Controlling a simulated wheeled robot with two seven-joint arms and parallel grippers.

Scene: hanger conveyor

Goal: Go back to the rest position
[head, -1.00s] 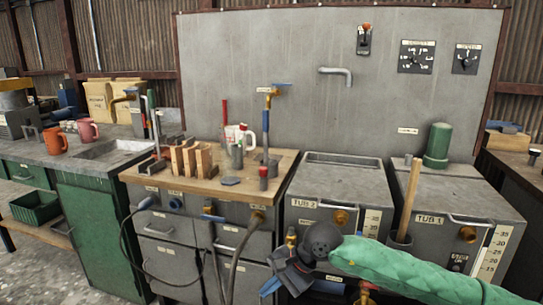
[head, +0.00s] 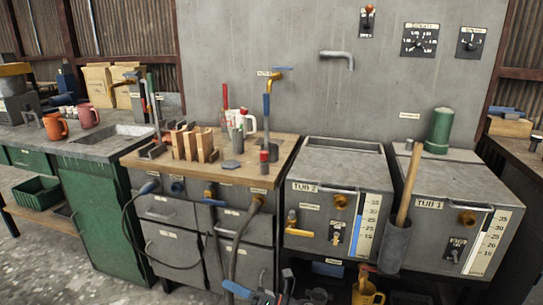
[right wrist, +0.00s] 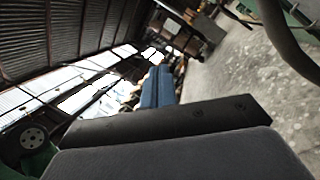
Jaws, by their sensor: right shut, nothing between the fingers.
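My right gripper (head: 240,290) shows low at the bottom edge of the head view, in front of the workbench drawers. Its blue fingertip and some dark parts are visible; the rest is cut off by the frame. In the right wrist view its blue fingers (right wrist: 157,88) are together with nothing held, and they point toward the open hall, away from the bench. My left gripper is in neither view.
The wooden-topped workbench (head: 228,178) holds wooden blocks and tools. Tub 2 (head: 345,170) and Tub 1 (head: 460,185) stand to its right. A yellow jug (head: 368,292) is low under the tubs. Hoses (head: 243,235) hang before the drawers. Bare floor shows at left.

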